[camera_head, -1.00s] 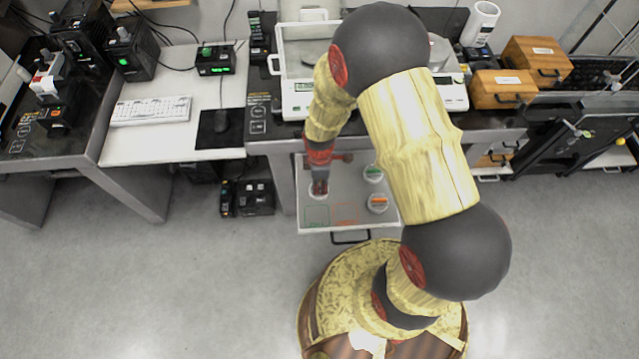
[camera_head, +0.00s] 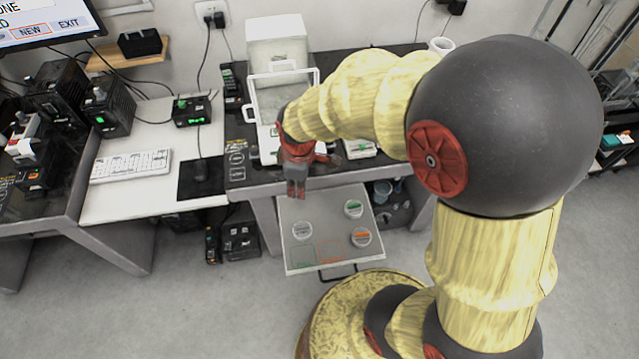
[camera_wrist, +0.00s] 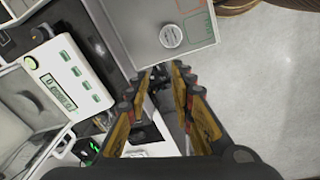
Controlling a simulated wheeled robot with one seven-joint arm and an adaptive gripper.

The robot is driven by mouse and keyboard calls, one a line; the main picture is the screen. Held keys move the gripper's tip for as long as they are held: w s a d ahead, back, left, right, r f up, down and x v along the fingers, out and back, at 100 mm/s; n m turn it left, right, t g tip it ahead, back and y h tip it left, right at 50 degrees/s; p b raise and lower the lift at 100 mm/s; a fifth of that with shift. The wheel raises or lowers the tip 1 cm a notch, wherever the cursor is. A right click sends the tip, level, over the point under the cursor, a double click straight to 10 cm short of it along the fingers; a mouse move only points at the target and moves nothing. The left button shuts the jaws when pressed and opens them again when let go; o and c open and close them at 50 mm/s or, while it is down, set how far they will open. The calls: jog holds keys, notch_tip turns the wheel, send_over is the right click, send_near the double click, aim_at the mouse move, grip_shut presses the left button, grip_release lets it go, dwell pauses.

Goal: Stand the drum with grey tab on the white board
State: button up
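The drum with the grey tab (camera_head: 303,231) is a small round white-lidded drum. It stands on the pale pull-out tray (camera_head: 345,206), left of the other drums and just behind the green printed outline. A pale-lidded drum, apparently this one, shows in the wrist view (camera_wrist: 171,36). My gripper (camera_head: 295,192) is above the tray's back edge, clear of the drum. In the wrist view its fingers (camera_wrist: 169,72) are apart with nothing between them. A white desk board (camera_head: 150,190) lies to the left; I cannot tell which surface is the task's white board.
A white balance (camera_wrist: 70,85) is on the dark table behind. A keyboard (camera_head: 131,166) and mouse (camera_head: 200,171) occupy the white desk.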

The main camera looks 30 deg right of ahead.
jog(key=s+r+m+t, duration=0.2)
jog(key=s+r+m, duration=0.3)
jog(key=r, duration=0.5)
jog(key=s+r+m+t, duration=0.2)
jog(key=s+r+m, duration=0.3)
jog(key=s+r, duration=0.4)
notch_tip(320, 180, up, 2)
jog(key=shift+s+r+m, duration=0.15)
jog(key=shift+r+m, duration=0.05)
jog(key=shift+m, duration=0.1)
jog(key=shift+o, duration=1.2)
